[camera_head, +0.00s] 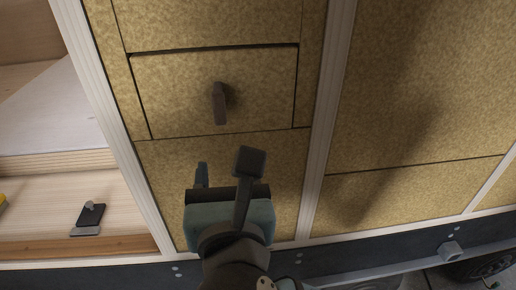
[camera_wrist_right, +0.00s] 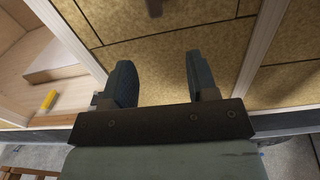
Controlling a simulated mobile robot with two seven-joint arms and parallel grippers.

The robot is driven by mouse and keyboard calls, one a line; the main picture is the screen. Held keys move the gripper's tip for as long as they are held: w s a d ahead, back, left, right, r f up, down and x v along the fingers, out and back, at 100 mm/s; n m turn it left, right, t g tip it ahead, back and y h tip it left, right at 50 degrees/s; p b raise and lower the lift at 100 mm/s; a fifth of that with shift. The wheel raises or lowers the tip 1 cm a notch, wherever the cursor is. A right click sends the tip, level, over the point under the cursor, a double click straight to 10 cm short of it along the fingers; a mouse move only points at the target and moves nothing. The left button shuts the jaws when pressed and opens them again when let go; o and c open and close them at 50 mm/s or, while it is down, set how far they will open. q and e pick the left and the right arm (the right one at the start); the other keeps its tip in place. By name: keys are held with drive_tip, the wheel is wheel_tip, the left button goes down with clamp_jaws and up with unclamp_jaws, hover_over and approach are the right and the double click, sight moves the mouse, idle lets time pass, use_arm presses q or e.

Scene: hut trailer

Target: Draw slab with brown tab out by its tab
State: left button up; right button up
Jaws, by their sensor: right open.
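The slab (camera_head: 180,88) is a tan, speckled rectangular panel set in the wall, with dark gaps along its top and sides. Its brown tab (camera_head: 219,103) stands out from the middle of its face. In the right wrist view, the tab (camera_wrist_right: 154,7) shows only at the top edge. My right gripper (camera_head: 224,168) is below the tab and apart from it. It is open and empty, with its fingers apart in the right wrist view (camera_wrist_right: 160,80). My left gripper is not in view.
Pale upright posts (camera_head: 325,120) frame the panel on both sides. At left is an open bay with a wooden shelf (camera_head: 50,190) holding a small dark metal piece (camera_head: 89,216). A dark trailer rail (camera_head: 380,238) runs below. The space before the slab is clear.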

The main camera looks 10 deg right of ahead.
sight(221, 125)
drive_tip(key=w, duration=0.4)
drive_tip(key=w+p, duration=0.1)
drive_tip(key=w, duration=0.2)
drive_tip(key=w+p, duration=0.1)
drive_tip(key=w, duration=0.3)
drive_tip(key=shift+w+a+r, duration=0.3)
drive_tip(key=shift+a, duration=0.1)
drive_tip(key=shift+w+d, duration=0.1)
drive_tip(key=shift+w, duration=0.55)
drive_tip(key=shift+w+p, duration=0.15)
drive_tip(key=shift+p, duration=0.15)
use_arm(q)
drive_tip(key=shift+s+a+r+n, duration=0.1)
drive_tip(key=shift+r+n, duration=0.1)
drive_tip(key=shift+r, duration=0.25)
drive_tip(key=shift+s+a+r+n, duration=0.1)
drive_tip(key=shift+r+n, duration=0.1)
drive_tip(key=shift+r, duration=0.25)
use_arm(e)
drive_tip(key=c, duration=0.3)
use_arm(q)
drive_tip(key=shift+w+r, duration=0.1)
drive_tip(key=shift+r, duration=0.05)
use_arm(e)
clamp_jaws()
